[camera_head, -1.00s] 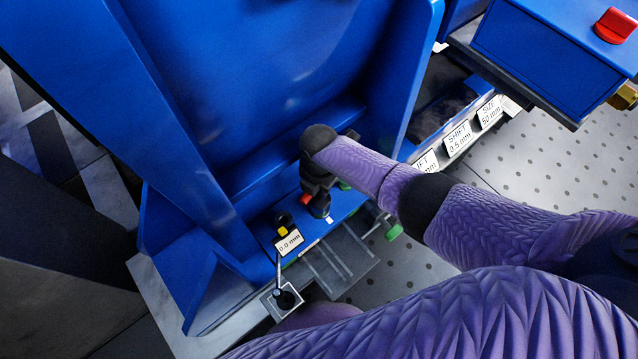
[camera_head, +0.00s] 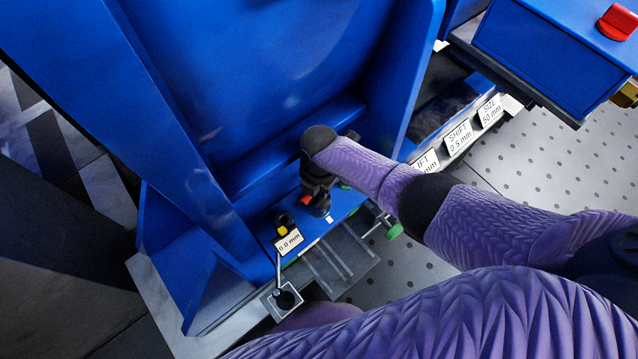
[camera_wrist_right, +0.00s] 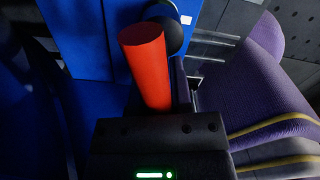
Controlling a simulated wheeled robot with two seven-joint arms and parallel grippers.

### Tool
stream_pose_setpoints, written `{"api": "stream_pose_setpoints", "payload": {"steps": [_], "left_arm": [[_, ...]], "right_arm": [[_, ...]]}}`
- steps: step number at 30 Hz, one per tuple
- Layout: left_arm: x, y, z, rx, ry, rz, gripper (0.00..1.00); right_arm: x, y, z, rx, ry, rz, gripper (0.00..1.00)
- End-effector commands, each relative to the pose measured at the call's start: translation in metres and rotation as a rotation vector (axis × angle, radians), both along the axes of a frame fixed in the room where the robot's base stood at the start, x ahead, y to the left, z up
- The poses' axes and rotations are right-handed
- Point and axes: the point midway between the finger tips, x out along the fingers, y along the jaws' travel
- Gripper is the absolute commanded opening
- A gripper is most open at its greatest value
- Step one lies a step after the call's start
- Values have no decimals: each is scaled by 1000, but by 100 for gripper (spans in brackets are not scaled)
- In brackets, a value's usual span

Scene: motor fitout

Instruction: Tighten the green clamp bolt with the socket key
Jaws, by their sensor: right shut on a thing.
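My right gripper (camera_head: 315,192) is low beside the blue housing, mostly hidden by its own wrist. It is shut on the socket key, whose red handle (camera_head: 305,200) shows as a small patch. In the right wrist view the red handle (camera_wrist_right: 147,65) stands up from the jaws, tilted a little left; the key's socket end is hidden. A green part (camera_head: 393,232) shows at the right of the base, and a smaller green part (camera_head: 344,186) sits close to the gripper. I cannot tell which is the clamp bolt, or whether the key touches one. My left gripper is not in view.
A black ball knob (camera_head: 320,207) is close to my right gripper. A 0.0 mm gauge sign (camera_head: 289,241) stands on its post nearby. The tall blue housing (camera_head: 270,70) closes in the back. Labelled blocks (camera_head: 458,137) and a blue box (camera_head: 545,60) lie right.

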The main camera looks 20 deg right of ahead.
Motion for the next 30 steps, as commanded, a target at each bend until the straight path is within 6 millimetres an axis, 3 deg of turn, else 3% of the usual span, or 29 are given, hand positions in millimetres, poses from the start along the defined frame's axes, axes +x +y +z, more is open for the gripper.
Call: {"api": "stream_pose_setpoints", "payload": {"steps": [10, 30], "left_arm": [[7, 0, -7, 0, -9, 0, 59], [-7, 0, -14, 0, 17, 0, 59]], "right_arm": [[0, 0, -7, 1, -1, 0, 0], [0, 0, -20, 1, -1, 0, 0]]}}
